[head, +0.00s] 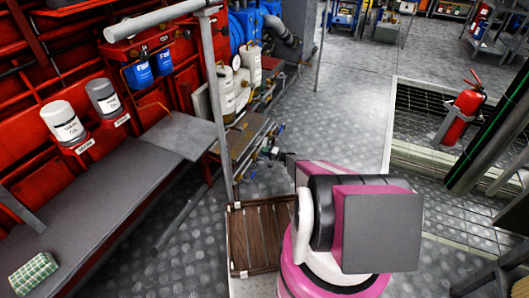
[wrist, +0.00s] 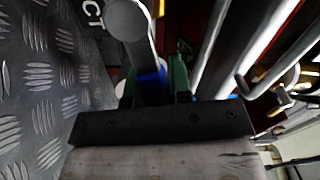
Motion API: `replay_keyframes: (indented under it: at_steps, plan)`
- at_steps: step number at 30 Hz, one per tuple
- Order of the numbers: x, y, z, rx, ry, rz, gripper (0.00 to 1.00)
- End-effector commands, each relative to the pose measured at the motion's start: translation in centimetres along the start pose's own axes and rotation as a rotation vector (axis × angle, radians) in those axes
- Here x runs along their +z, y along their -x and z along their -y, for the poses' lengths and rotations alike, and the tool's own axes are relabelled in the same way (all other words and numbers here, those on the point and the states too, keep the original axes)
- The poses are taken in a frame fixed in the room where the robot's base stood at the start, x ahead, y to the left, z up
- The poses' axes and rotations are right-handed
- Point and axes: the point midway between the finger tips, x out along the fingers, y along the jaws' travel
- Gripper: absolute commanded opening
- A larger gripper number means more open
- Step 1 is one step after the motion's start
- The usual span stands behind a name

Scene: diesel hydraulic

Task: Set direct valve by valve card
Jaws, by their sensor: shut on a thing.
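In the wrist view my gripper (wrist: 153,84) has its green fingers closed around a grey lever (wrist: 139,38) with a rounded end and a blue part low down between the fingers. I take the lever to be a valve handle. A dark plate (wrist: 92,14) with the white letters "CT" lies beside it, only partly in view. In the head view my gripper (head: 276,155) reaches to small fittings at the end of a low pipe stand (head: 240,140); the valve itself is tiny there. I cannot make out a valve card.
A grey bench (head: 90,195) with a green checked cloth (head: 33,273) runs along the left. A vertical post (head: 222,110) and a wooden slatted platform (head: 258,235) stand near my arm. A fire extinguisher (head: 462,112) is at right.

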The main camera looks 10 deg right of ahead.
Motion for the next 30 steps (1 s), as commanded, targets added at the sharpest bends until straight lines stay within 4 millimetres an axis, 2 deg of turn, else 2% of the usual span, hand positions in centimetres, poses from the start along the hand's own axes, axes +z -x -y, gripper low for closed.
replay_keyframes:
  at_steps: [12,29,30]
  plan:
    - [0.1,0.1,-1.4,0.001,-0.202,-0.001,0.00]
    - [0.1,0.1,-1.6,0.001,-0.234,-0.002,0.00]
    - [0.1,0.1,-1.6,0.001,-0.234,-0.002,0.32]
